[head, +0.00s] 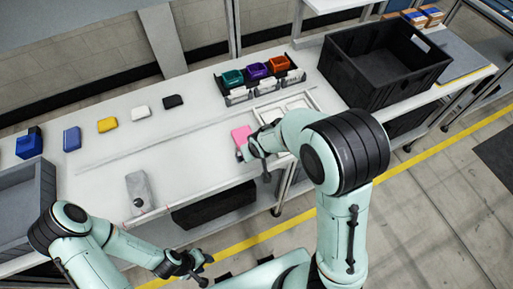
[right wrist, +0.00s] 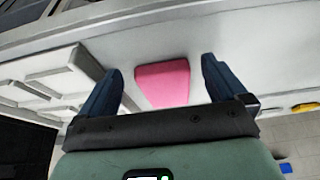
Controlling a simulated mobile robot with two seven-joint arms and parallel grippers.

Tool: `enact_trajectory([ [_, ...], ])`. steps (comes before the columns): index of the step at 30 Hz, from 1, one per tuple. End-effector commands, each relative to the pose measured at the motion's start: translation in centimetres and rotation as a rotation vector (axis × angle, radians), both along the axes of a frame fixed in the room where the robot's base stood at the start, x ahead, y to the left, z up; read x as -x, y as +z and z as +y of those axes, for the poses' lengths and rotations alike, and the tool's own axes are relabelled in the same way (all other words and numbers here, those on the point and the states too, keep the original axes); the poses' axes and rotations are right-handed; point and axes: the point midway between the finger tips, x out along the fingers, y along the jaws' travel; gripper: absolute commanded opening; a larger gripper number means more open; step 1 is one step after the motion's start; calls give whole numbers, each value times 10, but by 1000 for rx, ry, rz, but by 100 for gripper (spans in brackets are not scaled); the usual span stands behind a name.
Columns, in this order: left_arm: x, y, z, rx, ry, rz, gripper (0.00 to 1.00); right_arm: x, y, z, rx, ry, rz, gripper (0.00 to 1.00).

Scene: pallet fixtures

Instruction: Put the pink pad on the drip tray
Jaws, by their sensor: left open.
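The pink pad (head: 241,136) lies flat on the white worktop, left of a white tray with recessed compartments (head: 285,108), which looks like the drip tray. My right gripper (head: 256,152) is right beside the pad in the head view. In the right wrist view my right gripper (right wrist: 161,66) is open, and the pad (right wrist: 162,84) shows in the gap between its fingers; contact cannot be told. The white tray (right wrist: 48,82) is at the left there. My left gripper (head: 200,268) is open and empty, in front of the worktop's near edge.
A rack with teal, purple and orange bins (head: 258,70) stands behind the tray. A large black crate (head: 385,62) is to the right. Yellow (head: 107,125), white, black and blue items line the back left. A grey piece (head: 140,190) lies front left. The middle worktop is clear.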

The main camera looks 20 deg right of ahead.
Motion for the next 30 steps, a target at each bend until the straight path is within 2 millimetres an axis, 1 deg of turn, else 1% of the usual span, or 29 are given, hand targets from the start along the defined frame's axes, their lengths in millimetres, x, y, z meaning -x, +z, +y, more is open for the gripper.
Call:
enact_trajectory([
  [1,-4,5,0,0,0,-6,43,1,10,1,-2,3,-5,99],
  [6,-19,19,0,0,0,-21,43,11,39,2,-3,6,-7,99],
  [12,-42,37,0,0,0,-48,43,21,67,2,-3,6,-9,99],
  [21,-40,36,0,0,0,-46,43,35,86,1,-3,7,-4,99],
  [30,-40,36,0,0,0,-45,43,41,101,0,-1,4,-4,99],
])
